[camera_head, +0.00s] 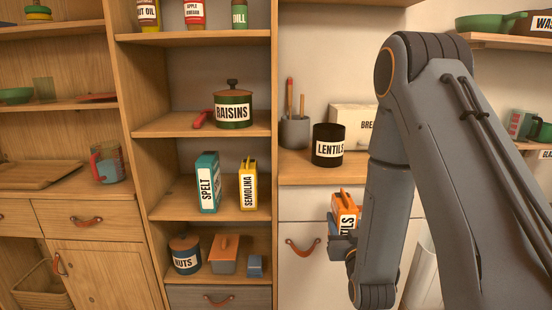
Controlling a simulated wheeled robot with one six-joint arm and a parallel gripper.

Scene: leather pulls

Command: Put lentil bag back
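The lentil bag (346,212) is orange with a white label on which the letters "TILS" show. It is upright in my gripper (341,238), in front of the white drawer below the counter. The gripper seems shut on its lower part, though my arm hides some of the gripper and the bag's right side. On the middle shelf (175,207) to the left stand a teal SPELT bag (208,183) and a yellow SEMOLINA bag (248,185).
The middle shelf has bare room left of the SPELT bag and a narrow gap between the two bags. Above is a RAISINS pot (233,109); below are a NUTS jar (185,255) and an orange container (224,254). An upright panel (275,150) separates shelves and counter.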

